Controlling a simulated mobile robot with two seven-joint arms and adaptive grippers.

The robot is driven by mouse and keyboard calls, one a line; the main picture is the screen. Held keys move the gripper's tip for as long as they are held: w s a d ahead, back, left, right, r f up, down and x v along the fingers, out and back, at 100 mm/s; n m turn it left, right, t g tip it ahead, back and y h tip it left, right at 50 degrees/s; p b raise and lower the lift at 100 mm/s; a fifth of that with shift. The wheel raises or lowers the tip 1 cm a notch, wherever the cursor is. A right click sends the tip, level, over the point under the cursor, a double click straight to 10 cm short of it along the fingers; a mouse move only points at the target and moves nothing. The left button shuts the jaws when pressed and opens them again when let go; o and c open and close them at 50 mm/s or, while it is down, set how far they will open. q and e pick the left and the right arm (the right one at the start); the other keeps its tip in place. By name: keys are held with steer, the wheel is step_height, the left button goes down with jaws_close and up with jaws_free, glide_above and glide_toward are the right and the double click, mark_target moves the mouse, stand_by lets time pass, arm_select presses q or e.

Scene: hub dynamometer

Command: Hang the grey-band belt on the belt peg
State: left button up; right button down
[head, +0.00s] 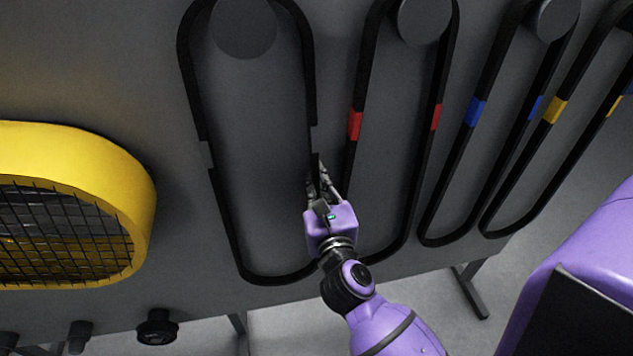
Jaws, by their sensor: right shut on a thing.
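The grey-band belt (223,215) is the leftmost black loop in the head view. Its grey bands, on both long sides, nearly match the panel behind. The loop hangs long and upright, and the round grey belt peg (243,27) shows inside its upper end. The very top of the loop is cut off by the picture edge, so I cannot tell whether it rests on the peg. My right gripper (322,180) is shut on the belt's right side, just below the grey band. My left gripper is out of view.
Belts with red (355,124), blue (475,111) and yellow (556,110) bands hang to the right; the red one is close beside my right gripper. A yellow-framed mesh guard (140,190) stands at left. Dark knobs (157,327) line the panel's lower edge.

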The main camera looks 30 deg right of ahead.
steer(key=shift+d+f, duration=0.1)
steer(key=shift+f, duration=0.45)
stand_by(0.4)
steer(key=c, duration=1.8)
jaws_free()
steer(key=shift+w+f, duration=0.1)
steer(key=shift+w, duration=0.1)
steer(key=o, duration=0.7)
steer(key=shift+w, duration=0.1)
